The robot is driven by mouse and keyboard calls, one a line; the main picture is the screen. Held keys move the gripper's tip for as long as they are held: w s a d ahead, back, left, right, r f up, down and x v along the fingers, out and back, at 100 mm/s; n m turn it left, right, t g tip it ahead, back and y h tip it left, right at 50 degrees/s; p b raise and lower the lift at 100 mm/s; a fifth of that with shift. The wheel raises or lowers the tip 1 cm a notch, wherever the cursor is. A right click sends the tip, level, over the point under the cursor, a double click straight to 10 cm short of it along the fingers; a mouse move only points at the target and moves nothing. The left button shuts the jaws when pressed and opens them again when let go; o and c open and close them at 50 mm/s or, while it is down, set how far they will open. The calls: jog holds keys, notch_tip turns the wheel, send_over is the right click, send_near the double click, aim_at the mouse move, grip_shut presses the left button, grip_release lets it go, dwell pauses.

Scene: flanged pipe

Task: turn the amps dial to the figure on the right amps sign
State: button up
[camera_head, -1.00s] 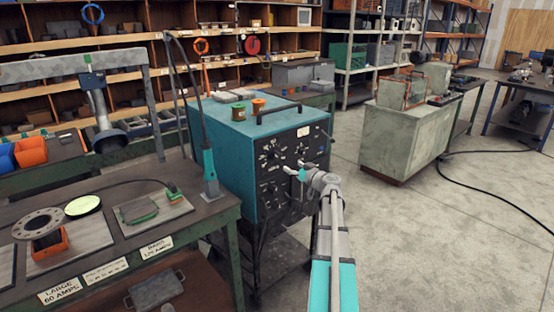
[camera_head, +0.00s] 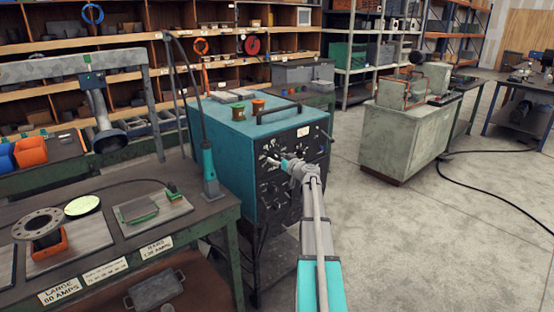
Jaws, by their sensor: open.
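The teal welding machine (camera_head: 225,135) stands in the middle with a black front panel (camera_head: 316,146). Several dials with white markings sit on the panel, too small to read or to tell which is the amps dial. My gripper (camera_head: 275,162) is open at the panel's upper left, in front of or close to the upper left dial (camera_head: 271,147). I cannot tell whether it touches. My arm hides part of the panel's lower right. On the bench front are amps signs: a left one (camera_head: 61,291), a middle one (camera_head: 105,271) and a right one (camera_head: 157,248), whose figure is blurred.
The green-framed bench (camera_head: 215,215) at the left holds a flange (camera_head: 38,222) and plates. A torch (camera_head: 209,170) stands at its right corner. A handle (camera_head: 280,112) and spools sit on the machine's top.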

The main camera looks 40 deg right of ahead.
jog(key=c, duration=1.1)
jog(key=shift+c, duration=0.2)
